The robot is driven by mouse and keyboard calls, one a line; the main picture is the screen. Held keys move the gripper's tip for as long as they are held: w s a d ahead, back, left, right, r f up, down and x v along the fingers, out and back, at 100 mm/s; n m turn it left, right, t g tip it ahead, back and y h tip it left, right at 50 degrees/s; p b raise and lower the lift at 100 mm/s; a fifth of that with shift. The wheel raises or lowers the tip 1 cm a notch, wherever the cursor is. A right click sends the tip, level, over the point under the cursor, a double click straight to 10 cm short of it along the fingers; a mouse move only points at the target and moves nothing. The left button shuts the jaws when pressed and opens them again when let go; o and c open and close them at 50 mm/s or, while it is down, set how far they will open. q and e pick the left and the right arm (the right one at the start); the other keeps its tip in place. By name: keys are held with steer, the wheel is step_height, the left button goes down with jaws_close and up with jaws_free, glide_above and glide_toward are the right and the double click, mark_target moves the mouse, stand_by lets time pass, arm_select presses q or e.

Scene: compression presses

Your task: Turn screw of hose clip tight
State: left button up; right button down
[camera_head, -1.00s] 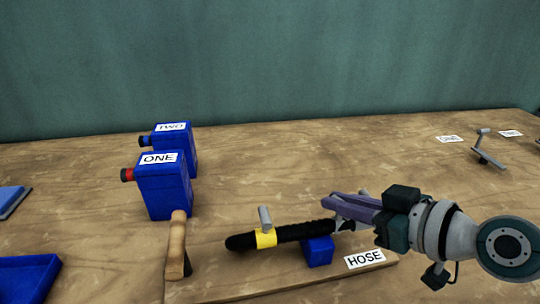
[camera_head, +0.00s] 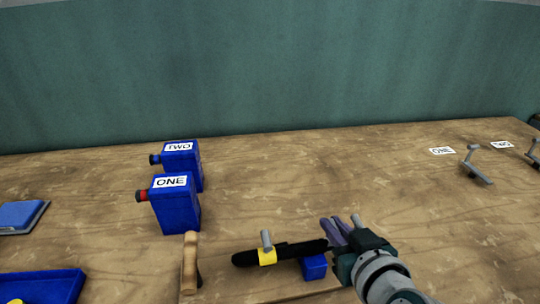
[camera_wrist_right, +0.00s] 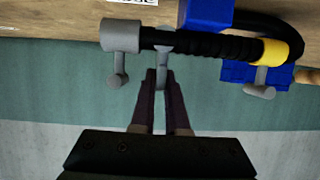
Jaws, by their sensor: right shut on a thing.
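The black ribbed hose (camera_head: 298,250) lies across a blue block (camera_head: 315,267). It also shows in the right wrist view (camera_wrist_right: 205,45). Near one end it has a yellow band (camera_head: 267,257) with a grey screw (camera_head: 266,240). In the right wrist view a grey clip (camera_wrist_right: 164,43) sits around the hose between that band (camera_wrist_right: 270,51) and a grey end fitting (camera_wrist_right: 119,35). My right gripper (camera_head: 335,229) is at this clip. Its purple fingers (camera_wrist_right: 162,80) are shut on the clip's grey screw (camera_wrist_right: 162,70). My left gripper is not in view.
A wooden handle (camera_head: 190,258) stands left of the hose. Two blue containers marked ONE (camera_head: 176,208) and TWO (camera_head: 181,160) stand behind. A blue tray (camera_head: 60,285) is front left. A grey lever (camera_head: 477,167) stands at right. The middle of the table is clear.

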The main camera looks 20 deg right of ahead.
steer(key=c, duration=1.2)
jaws_free()
steer(key=shift+s+r, duration=0.15)
steer(key=p+v, duration=0.4)
steer(key=v, duration=0.5)
steer(key=shift+s, duration=0.3)
steer(key=shift+a, duration=0.1)
